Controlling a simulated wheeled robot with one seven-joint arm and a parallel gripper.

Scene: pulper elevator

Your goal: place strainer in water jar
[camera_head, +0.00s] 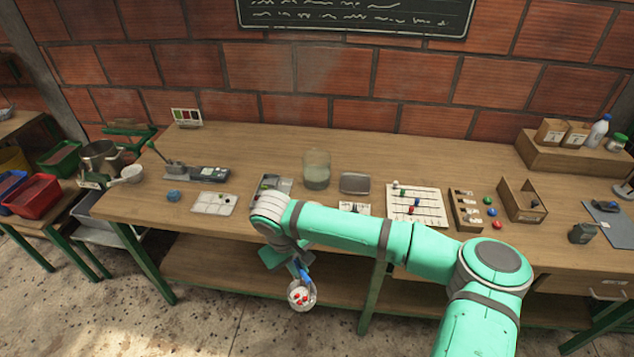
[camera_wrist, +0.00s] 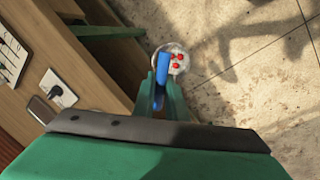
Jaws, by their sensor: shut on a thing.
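The strainer (camera_head: 301,296) is a small round white bowl with several red berries in it and a blue handle. My gripper (camera_head: 303,272) is shut on its blue handle and holds it in front of the table, below the level of the top. In the wrist view the strainer (camera_wrist: 174,62) shows beyond the fingertips of my gripper (camera_wrist: 160,90), with the floor behind it. The water jar (camera_head: 316,169) is a clear glass cylinder standing upright on the table, behind and above my gripper in the head view.
The wooden table (camera_head: 250,140) carries a white tray (camera_head: 214,203), a grey dish (camera_head: 355,183), a lined board with beads (camera_head: 416,205) and wooden boxes at right. The table's front edge and lower shelf are close to the strainer. Bare tabletop lies behind the jar.

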